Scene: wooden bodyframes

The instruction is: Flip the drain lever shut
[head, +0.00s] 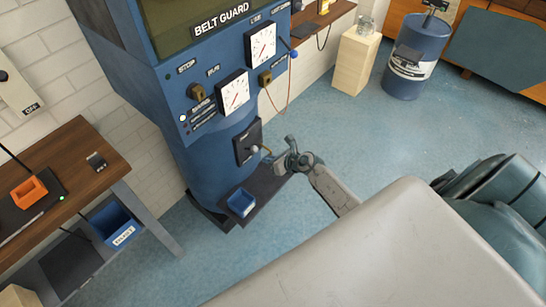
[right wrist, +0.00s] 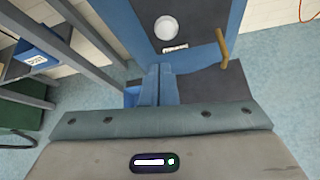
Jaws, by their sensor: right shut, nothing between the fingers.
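A dark plate (head: 243,138) is set low on the front of the blue machine (head: 185,160). A pale round knob (head: 254,150) stands out from it, with a bent brass piece (head: 267,151) at its right. In the right wrist view the knob (right wrist: 166,27) sits above a small label, and the brass piece (right wrist: 222,48) hangs at its right. I cannot tell which of these is the drain lever. My right gripper (head: 281,166) is shut and empty, just right of the plate. In the right wrist view its closed fingers (right wrist: 156,70) appear below the knob, apparently apart from it. My left gripper is not in view.
A dark ledge (head: 268,186) with a blue tray (head: 242,203) juts out below the plate. A wooden bench (head: 75,165) stands at the left. A blue drum (head: 413,60) and wooden pedestal (head: 355,65) stand farther back. Open floor lies to the right.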

